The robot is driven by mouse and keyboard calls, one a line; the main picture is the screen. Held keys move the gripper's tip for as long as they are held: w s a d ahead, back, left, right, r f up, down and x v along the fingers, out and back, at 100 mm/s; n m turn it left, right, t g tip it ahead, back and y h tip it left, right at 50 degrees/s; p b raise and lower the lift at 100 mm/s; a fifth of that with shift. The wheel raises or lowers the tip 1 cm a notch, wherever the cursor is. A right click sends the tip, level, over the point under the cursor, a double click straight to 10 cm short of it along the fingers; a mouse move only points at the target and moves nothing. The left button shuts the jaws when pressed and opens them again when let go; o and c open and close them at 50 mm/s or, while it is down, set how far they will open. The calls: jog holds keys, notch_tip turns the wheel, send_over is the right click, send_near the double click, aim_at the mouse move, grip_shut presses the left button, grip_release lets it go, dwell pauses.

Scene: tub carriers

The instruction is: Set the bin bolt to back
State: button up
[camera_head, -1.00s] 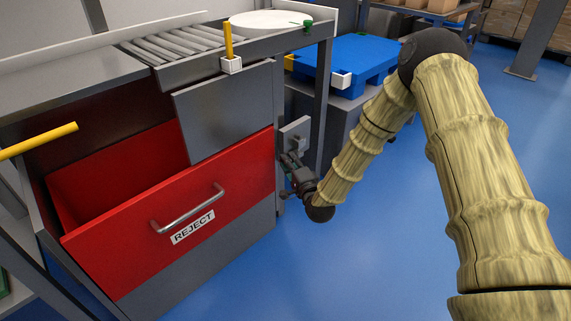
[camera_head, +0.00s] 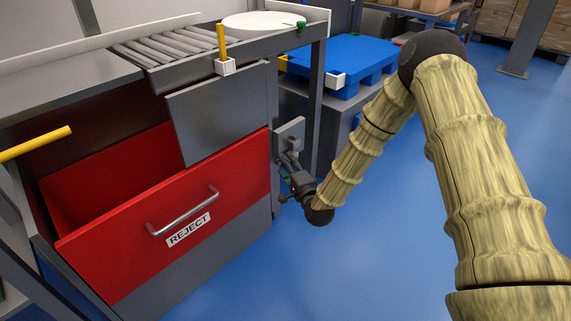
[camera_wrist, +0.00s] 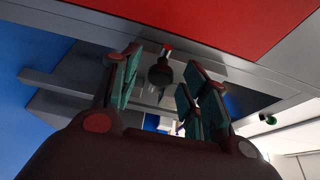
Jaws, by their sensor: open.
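The bin is a red drawer-like front (camera_head: 120,245) labelled REJECT, tilted open from a grey cabinet. A light grey plate (camera_head: 291,130) with a small fitting stands at the cabinet's right side; this seems to be the bolt's place. In the wrist view, a dark rounded knob (camera_wrist: 160,74) with a small red end shows between my fingers; it looks like the bolt's knob. My gripper (camera_head: 287,168) is open just below the plate. In the wrist view my gripper (camera_wrist: 162,82) has its fingers on either side of the knob, with gaps visible. The bolt's position is unclear.
A metal handle (camera_head: 184,211) sticks out from the bin front. A grey table leg (camera_head: 317,110) stands close behind my gripper, with a blue pallet (camera_head: 350,62) beyond. A roller conveyor (camera_head: 165,48) runs above the bin. The blue floor at right is clear.

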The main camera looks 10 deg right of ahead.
jog(key=v, duration=1)
jog(key=shift+s, duration=0.15)
jog(key=shift+d, duration=0.1)
